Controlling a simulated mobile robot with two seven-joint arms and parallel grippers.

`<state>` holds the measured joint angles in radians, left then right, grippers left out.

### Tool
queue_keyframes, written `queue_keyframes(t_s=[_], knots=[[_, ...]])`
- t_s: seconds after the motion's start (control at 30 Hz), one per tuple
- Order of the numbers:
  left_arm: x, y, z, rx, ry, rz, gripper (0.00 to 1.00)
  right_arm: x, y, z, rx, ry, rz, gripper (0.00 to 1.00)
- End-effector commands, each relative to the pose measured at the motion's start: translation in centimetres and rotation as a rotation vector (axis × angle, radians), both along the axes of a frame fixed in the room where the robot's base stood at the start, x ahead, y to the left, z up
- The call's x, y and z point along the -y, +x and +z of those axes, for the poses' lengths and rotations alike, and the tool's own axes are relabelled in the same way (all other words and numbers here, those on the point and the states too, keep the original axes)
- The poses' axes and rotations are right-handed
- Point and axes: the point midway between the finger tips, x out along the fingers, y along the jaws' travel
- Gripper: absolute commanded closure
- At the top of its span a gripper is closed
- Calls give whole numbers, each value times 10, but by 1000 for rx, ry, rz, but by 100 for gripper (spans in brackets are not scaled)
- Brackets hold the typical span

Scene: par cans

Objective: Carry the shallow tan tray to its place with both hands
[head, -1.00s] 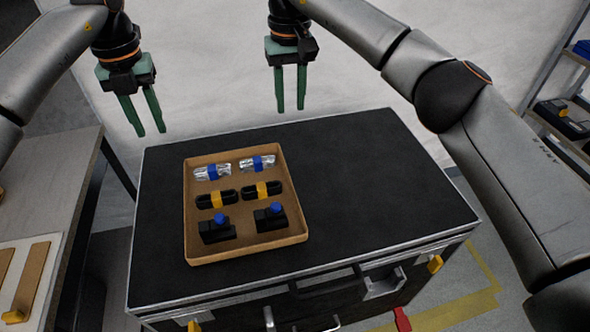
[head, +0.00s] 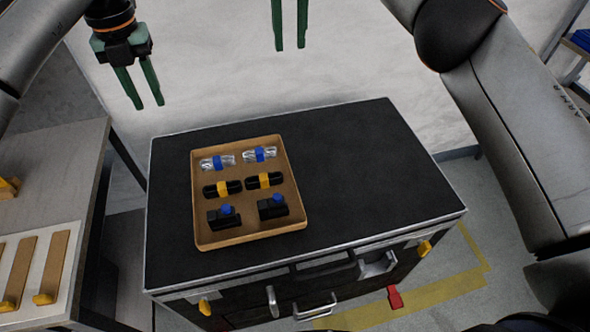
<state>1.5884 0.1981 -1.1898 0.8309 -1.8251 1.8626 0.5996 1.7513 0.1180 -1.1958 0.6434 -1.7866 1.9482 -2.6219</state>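The shallow tan tray (head: 298,213) lies flat on the left part of a black-topped case (head: 370,165). In it are two silver rolls with blue bands (head: 217,162), two black items with yellow bands (head: 222,188), and two black blocks with blue knobs (head: 223,217). My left gripper (head: 147,103) is open and empty, above and left of the tray, beyond the case's back left corner in the picture. My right gripper (head: 289,48) is open and empty, above the tray's far side; only its fingers show, the rest is cut off by the top edge. Neither gripper touches the tray.
A table (head: 60,160) at the left holds a white board with tan strips (head: 57,265). A shelf stands at the right edge. The case has latches and a handle (head: 316,308) in front. The case top right of the tray is clear.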

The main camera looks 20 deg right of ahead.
Motion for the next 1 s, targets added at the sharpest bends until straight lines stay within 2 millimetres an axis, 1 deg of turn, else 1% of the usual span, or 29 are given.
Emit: queue_keyframes(t_s=[0.03,0.07,0.2,0.33,0.5,1.0], knots=[[0,0,0,0,0,0,65,-1,0,11,2,0,-2,65],[0,0,0,0,0,0,65,-1,-1,16,1,1,-2,65],[0,0,0,0,0,0,65,0,0,29,-1,0,-1,65],[0,0,0,0,0,0,65,0,0,37,-1,0,0,65],[0,0,0,0,0,0,65,0,-1,41,-1,0,0,65],[0,0,0,0,0,0,65,0,-1,41,-1,0,0,65]])
